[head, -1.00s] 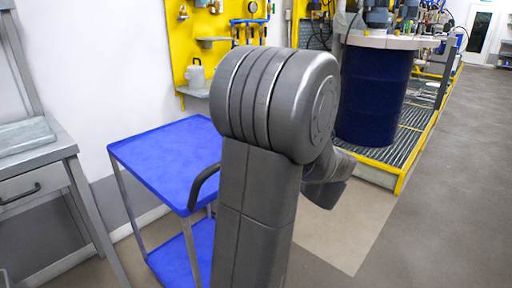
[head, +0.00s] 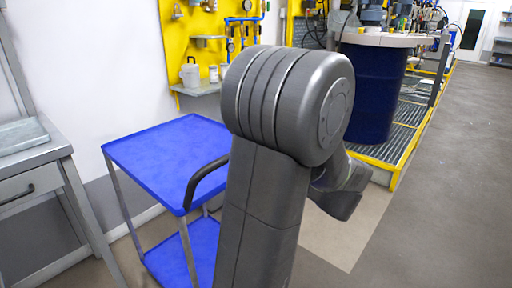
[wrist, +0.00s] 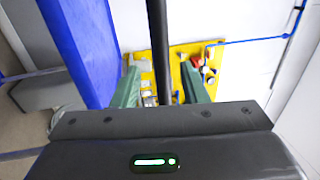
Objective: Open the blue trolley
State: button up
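The blue trolley (head: 165,150) stands left of centre in the head view, with a flat blue top, a lower blue shelf (head: 190,250) and grey legs. Its black curved handle (head: 203,180) rises at the right end and runs behind my arm. In the wrist view the trolley's blue surface (wrist: 78,45) fills the upper left. My gripper (wrist: 159,72) shows there with its two green fingers apart. A black bar (wrist: 158,40), apparently the handle, runs between them with a gap on each side. My gripper is hidden behind my arm in the head view.
A grey workbench with a drawer (head: 30,185) stands at the left. A yellow tool panel (head: 190,50) hangs on the wall behind the trolley. A dark blue drum (head: 375,95) stands on a yellow-edged grating at the right. The floor (head: 440,220) at right is clear.

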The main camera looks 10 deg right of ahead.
jog(key=v, duration=0.8)
jog(key=shift+s+d, duration=0.15)
jog(key=shift+s, duration=0.05)
jog(key=shift+f, duration=0.1)
jog(key=x, duration=1.4)
jog(key=shift+w, duration=0.1)
